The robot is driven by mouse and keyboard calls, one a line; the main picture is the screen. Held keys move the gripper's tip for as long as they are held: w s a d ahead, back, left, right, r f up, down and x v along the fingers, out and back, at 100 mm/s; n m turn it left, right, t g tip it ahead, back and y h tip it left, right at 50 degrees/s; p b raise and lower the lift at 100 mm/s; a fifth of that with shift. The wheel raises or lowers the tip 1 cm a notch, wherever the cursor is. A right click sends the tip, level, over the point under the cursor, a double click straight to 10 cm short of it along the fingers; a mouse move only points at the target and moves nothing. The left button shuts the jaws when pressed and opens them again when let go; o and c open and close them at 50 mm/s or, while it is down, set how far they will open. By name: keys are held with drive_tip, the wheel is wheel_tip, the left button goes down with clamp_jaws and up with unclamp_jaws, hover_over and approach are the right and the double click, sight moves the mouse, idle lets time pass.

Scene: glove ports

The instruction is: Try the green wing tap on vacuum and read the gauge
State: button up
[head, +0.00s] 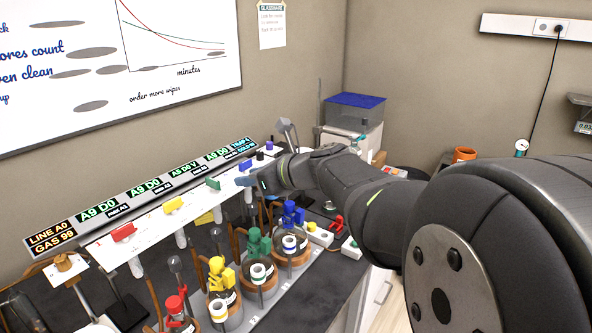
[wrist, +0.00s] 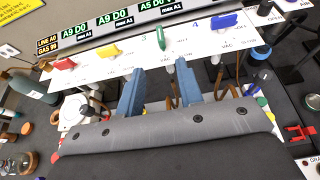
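The green wing tap (head: 213,183) sits on the white sloped panel (head: 160,218), between the yellow tap (head: 172,204) and the blue tap (head: 245,165). In the wrist view the green tap (wrist: 161,38) stands across the panel, while the other wings lie more along it. My gripper (head: 246,181) is near the panel's right part. In the wrist view its blue fingers (wrist: 159,78) are apart and empty, just short of the green tap. Above the tap, a green-lettered readout (wrist: 155,5) shows text, possibly A5 D0, with a max A1 label.
A red tap (head: 123,232) is at the panel's left. Several flasks with coloured clamps, including a green one (head: 259,243) and a blue one (head: 292,214), stand in front of the panel. A red stand (head: 338,224) is at the right. The whiteboard (head: 110,60) hangs behind.

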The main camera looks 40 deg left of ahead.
sight(215, 180)
drive_tip(key=x, duration=1.4)
drive_tip(key=shift+a+f, duration=0.15)
drive_tip(key=shift+a, duration=0.1)
drive_tip(key=shift+c, duration=0.2)
clamp_jaws()
